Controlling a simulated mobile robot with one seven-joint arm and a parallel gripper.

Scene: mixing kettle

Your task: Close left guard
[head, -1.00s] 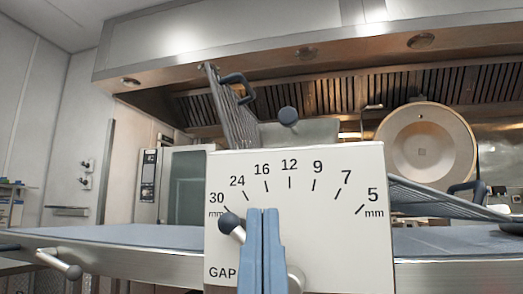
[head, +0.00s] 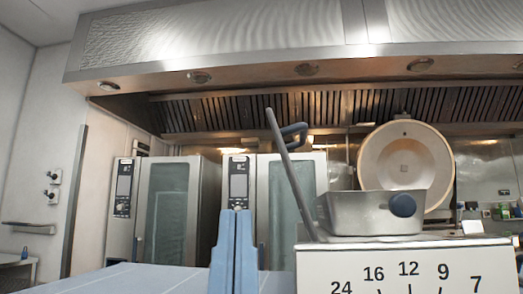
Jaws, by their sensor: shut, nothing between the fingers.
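The left guard (head: 287,170) stands raised and tilted at the left side of the machine. I see it almost edge-on as a thin grey bar, with a dark loop handle (head: 301,131) near its top. The machine's white panel (head: 320,265) with gap numbers is below it at the lower right. My gripper (head: 235,212) is shut and empty, upright at the bottom middle. In the picture it is left of the guard and lower than the handle, apart from both. The depth between them is hard to tell.
A metal hopper (head: 350,212) with a dark round knob (head: 402,205) sits on the machine, right of the guard. A large round pan or lid (head: 385,155) is behind it. A blue belt surface (head: 150,282) lies at the lower left. Two ovens (head: 168,205) stand at the back.

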